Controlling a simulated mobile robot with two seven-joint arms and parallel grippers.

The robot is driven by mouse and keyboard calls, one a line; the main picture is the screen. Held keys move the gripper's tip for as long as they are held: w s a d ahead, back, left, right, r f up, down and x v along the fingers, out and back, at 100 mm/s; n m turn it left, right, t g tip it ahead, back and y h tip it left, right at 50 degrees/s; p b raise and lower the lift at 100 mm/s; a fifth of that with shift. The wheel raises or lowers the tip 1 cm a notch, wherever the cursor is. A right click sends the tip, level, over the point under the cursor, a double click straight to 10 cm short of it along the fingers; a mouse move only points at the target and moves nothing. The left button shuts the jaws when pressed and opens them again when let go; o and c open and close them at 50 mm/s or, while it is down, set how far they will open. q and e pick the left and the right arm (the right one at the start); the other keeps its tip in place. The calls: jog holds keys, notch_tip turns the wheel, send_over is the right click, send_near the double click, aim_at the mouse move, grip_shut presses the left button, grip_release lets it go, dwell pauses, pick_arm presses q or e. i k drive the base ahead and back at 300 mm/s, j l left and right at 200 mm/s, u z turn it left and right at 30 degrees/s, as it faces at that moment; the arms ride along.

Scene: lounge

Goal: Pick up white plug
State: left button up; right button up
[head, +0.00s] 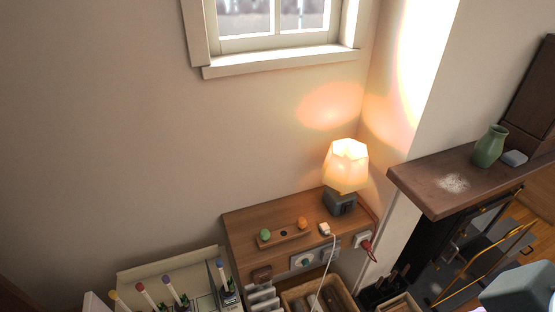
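A white plug (325,228) lies on top of the small wooden cabinet (290,217), near its front edge and in front of the lamp. A white cord runs from it down over the cabinet's front. No gripper fingers show in the head view, so I cannot see where either gripper is relative to the plug.
A lit lamp (345,170) stands behind the plug. A wooden holder (284,237) with a green and an orange ball is to its left. A red plug (367,246) is at a white socket (360,240) on the right. A dark shelf (425,189) bears a green vase (489,147).

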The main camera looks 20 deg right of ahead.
aim_at(324, 228)
jog(key=l+z, duration=0.15)
jog(key=z, duration=0.8)
jog(key=j, duration=0.15)
jog(key=l, duration=0.15)
jog(key=k, duration=0.6)
